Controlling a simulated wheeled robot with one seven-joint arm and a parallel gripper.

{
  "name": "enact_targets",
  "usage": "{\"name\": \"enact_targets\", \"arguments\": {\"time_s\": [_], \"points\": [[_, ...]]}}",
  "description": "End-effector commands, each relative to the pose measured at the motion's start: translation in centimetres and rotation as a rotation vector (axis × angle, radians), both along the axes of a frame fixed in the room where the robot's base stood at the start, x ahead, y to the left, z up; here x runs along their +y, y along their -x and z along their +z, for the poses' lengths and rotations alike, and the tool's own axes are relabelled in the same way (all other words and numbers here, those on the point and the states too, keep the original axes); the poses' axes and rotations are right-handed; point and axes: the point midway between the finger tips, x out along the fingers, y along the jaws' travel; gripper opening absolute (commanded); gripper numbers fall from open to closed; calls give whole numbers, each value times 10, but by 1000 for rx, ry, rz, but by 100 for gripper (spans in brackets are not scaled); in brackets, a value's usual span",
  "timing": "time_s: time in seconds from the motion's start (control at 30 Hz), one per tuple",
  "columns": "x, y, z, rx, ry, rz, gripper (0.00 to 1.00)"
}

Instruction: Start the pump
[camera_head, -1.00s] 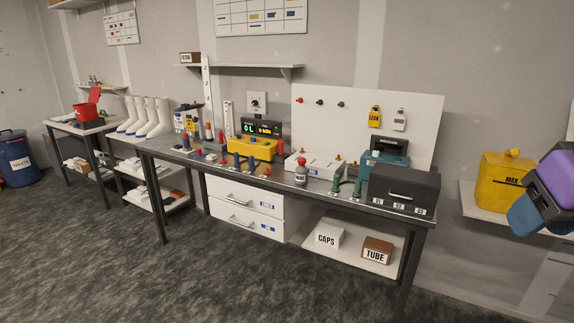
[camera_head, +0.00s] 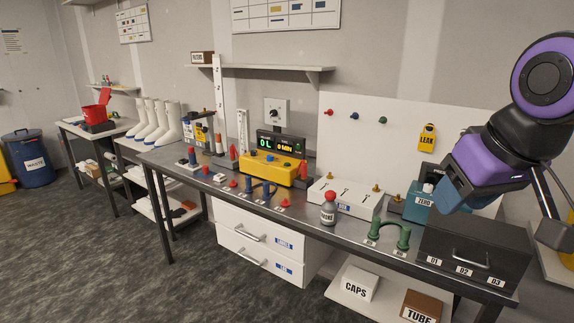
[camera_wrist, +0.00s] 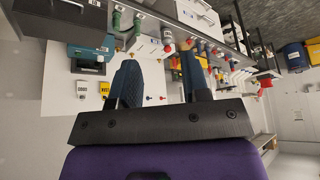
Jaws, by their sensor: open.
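A yellow control box (camera_head: 262,170) with coloured buttons on its top stands on the bench, left of the middle. A black display (camera_head: 281,144) behind it reads 0 L and 0 MIN. A grey wall plate with a round knob (camera_head: 276,113) is above the display. Which of these is the pump itself, I cannot tell. My gripper (camera_head: 452,188) is in the air at the right, in front of the teal device and above the black drawer box, far from the yellow box. In the wrist view my gripper (camera_wrist: 160,78) has its two dark blue fingers apart, with nothing between them.
The bench (camera_head: 215,187) holds a white block (camera_head: 345,198), a grey bottle with red cap (camera_head: 328,210), green fittings (camera_head: 388,236), a teal device (camera_head: 421,203) and a black drawer box (camera_head: 474,255). A shelf (camera_head: 270,68) overhangs the display. The floor (camera_head: 100,260) in front is clear.

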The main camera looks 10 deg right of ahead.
Motion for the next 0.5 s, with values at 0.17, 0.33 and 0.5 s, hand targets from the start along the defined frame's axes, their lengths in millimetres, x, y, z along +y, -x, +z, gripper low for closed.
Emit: {"name": "enact_targets", "arguments": {"time_s": [0.17,0.33,0.5], "points": [[0,0,0,0,0,0,43],[0,0,0,0,0,0,10],[0,0,0,0,0,0,0]]}}
